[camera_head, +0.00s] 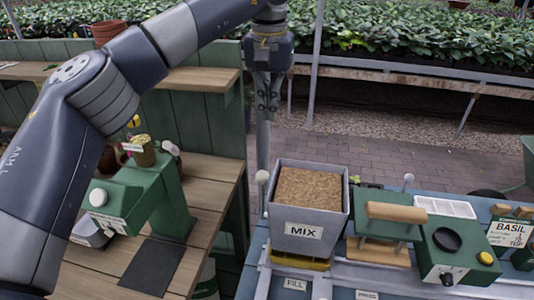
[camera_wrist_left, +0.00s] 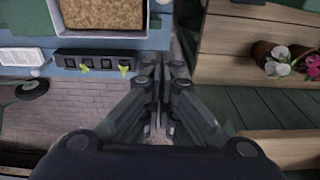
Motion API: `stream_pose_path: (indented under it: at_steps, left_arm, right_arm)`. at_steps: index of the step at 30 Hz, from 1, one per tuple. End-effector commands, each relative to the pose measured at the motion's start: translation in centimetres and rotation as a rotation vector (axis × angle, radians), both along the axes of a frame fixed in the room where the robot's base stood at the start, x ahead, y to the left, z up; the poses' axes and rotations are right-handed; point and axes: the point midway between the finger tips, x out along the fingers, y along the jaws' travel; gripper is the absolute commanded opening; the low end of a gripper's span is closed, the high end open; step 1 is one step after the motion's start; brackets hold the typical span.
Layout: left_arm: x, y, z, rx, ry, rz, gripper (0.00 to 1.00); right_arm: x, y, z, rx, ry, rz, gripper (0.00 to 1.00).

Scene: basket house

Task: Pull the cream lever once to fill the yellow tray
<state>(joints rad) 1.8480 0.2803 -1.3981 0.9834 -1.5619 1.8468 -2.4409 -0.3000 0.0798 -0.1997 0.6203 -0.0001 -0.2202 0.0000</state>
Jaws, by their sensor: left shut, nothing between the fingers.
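A cream ball-topped lever (camera_head: 262,177) stands upright just left of the grey MIX hopper (camera_head: 297,246), which is filled with brown soil mix. The yellow tray (camera_head: 300,262) sits below the hopper, mostly hidden by it, so its contents cannot be seen. My left gripper (camera_head: 268,108) points down with fingers together and empty, above and behind the lever, apart from it. In the left wrist view the shut fingers (camera_wrist_left: 163,62) show near the hopper rim (camera_wrist_left: 103,33), with nothing between them. My right gripper is not in view.
Right of the hopper stand a green press with a wooden handle (camera_head: 397,212), another pale knob (camera_head: 408,179) and a green box with a black dial (camera_head: 447,239). A wooden bench (camera_head: 215,185) with a green machine (camera_head: 160,200) is at left. Brick floor lies behind.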

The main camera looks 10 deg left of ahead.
Motion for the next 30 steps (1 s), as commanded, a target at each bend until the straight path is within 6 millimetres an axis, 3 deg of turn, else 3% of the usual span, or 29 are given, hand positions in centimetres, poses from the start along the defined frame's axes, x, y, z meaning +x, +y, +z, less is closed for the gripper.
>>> stream_pose_path:
  at_steps: [8, 18, 30]
  left_arm:
    - [0.2, 0.0, -2.8, 0.0, 0.005, -0.003, 0.0]
    - [1.0, 0.0, -10.0, -0.001, 0.005, -0.001, 0.0]
    - [-2.1, 0.1, -11.0, -0.002, 0.0, -0.002, 0.0]
  right_arm:
    - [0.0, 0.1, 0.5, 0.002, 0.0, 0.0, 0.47]
    - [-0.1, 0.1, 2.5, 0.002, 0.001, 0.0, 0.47]
    - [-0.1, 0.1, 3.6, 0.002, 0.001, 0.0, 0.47]
